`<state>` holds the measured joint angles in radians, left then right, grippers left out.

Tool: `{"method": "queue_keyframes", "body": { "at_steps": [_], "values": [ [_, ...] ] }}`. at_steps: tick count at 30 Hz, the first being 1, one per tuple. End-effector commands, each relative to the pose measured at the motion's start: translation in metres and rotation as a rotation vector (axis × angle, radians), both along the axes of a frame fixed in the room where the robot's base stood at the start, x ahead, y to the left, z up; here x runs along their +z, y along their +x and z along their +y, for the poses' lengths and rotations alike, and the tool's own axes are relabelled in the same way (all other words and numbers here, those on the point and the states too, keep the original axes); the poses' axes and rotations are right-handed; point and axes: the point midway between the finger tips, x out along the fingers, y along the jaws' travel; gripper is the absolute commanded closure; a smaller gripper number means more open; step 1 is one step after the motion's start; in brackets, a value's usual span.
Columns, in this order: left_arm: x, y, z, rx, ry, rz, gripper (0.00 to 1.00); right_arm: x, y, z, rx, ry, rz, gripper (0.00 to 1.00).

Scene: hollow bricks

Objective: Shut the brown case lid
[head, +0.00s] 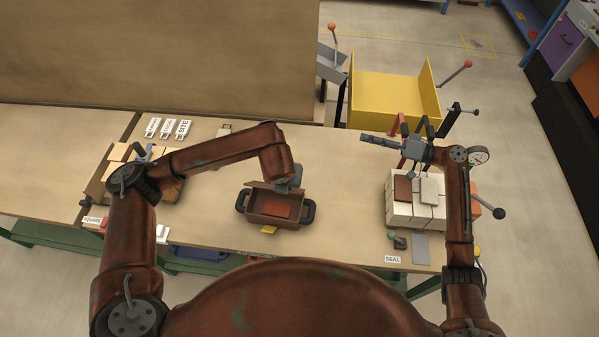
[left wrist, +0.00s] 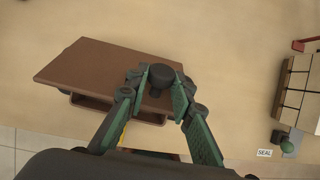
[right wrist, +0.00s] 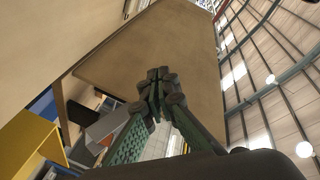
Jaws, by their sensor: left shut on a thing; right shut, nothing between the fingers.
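The brown case (head: 258,218) stands on the table in the head view, with dark handles at both sides and a red brick (head: 276,209) showing inside. Its brown lid (head: 262,186) is raised at the back edge; the lid's outer face fills much of the left wrist view (left wrist: 105,72). My left gripper (head: 292,180) is at the lid's back side, shut on its dark round knob (left wrist: 161,76). The left fingertips are partly hidden in the head view. My right gripper (head: 368,139) is shut and empty above the table's back edge; its closed fingertips show in the right wrist view (right wrist: 157,84).
A stack of pale bricks (head: 400,212) stands right of the case, below my right arm. A box of tan bricks (head: 119,153) is at the left. A yellow bin (head: 393,99) stands beyond the table.

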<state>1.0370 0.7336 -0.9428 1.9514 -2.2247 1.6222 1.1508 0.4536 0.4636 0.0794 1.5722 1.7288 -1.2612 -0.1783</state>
Motion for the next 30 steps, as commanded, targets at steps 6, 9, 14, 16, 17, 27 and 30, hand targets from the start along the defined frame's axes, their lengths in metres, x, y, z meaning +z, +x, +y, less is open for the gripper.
{"method": "queue_keyframes", "body": {
  "at_steps": [6,9,14,16,17,27,30],
  "values": [
    [-0.007,-0.003,0.003,0.003,0.008,0.012,1.0,-0.009,-0.056,0.094,0.328,-0.016,0.049,1.0],
    [-0.007,-0.003,0.003,0.003,0.009,0.012,1.0,-0.01,-0.07,0.11,0.399,-0.023,0.057,1.0],
    [-0.007,-0.003,0.003,0.004,0.008,0.012,1.0,-0.013,-0.078,0.127,0.429,-0.026,0.061,1.0],
    [-0.006,-0.003,0.003,0.004,0.008,0.012,1.0,-0.015,-0.079,0.137,0.428,-0.025,0.061,1.0],
    [-0.006,-0.003,0.003,0.003,0.009,0.012,1.0,-0.015,-0.079,0.142,0.428,-0.024,0.061,1.0],
    [-0.006,-0.002,0.003,0.003,0.009,0.011,1.0,-0.026,-0.084,0.21,0.426,-0.024,0.06,1.0],
    [-0.006,-0.002,0.003,0.003,0.009,0.011,1.0,-0.035,-0.093,0.214,0.421,-0.026,0.063,1.0]
  ]
}}
